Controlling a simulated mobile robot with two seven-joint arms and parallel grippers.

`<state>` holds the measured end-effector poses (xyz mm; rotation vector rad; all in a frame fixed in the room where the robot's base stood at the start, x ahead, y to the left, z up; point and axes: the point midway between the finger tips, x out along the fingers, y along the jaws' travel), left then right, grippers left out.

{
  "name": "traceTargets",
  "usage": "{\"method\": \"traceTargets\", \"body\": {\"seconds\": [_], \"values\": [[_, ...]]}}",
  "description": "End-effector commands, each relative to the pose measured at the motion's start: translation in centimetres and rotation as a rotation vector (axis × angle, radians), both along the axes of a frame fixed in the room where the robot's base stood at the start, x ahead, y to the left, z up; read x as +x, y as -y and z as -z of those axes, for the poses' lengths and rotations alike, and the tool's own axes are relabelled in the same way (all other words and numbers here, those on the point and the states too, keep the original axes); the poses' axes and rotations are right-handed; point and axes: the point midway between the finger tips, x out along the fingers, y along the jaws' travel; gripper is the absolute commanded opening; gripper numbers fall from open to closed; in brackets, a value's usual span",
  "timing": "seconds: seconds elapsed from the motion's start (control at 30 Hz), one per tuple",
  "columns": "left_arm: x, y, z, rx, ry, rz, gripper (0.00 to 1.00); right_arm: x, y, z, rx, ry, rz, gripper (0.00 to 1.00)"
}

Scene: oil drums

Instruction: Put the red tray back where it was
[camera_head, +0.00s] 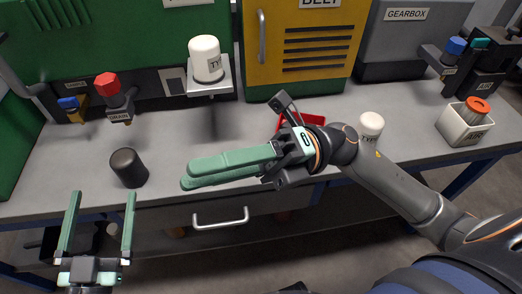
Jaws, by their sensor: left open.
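The red tray (318,118) lies on the grey workbench (80,165) in front of the yellow cabinet, mostly hidden behind my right gripper and wrist. My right gripper (184,176) reaches left over the bench with its green fingers lying close together in this view. Nothing shows between them, but their gap cannot be judged from this angle. My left gripper (103,194) is open and empty at the lower left, in front of the bench edge, with its fingers pointing toward the bench.
A black cylinder (129,168) stands near the front edge. A white cylinder (370,127) stands right of the tray; another white one (206,59) sits on a raised holder. A white box (465,124) holds an orange-topped part. Valves line the back left. A drawer handle (220,219) juts out below.

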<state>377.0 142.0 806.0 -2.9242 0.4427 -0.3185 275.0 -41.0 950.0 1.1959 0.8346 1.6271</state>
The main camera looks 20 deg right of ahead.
Motion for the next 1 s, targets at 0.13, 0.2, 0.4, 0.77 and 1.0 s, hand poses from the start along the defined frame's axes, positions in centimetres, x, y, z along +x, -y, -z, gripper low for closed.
{"method": "traceTargets", "body": {"seconds": [0.13,0.2,0.4,0.77,1.0], "values": [[0.0,0.0,0.0,0.000,0.000,0.000,1.00,4.6,2.4,-0.5,0.346,-0.460,0.183,0.34],[0.0,0.0,0.0,0.000,0.000,0.000,1.00,7.0,4.2,1.1,0.476,-0.681,0.279,0.34],[0.0,0.0,0.0,0.000,0.001,0.000,1.00,10.3,8.6,9.3,0.717,-1.209,0.506,0.34],[0.0,0.0,-0.1,-0.001,0.003,0.001,1.00,10.2,10.1,14.4,0.800,-1.456,0.608,0.34],[0.0,0.0,-0.1,-0.001,0.003,0.001,1.00,10.2,10.1,14.4,0.798,-1.452,0.607,0.34]]}}
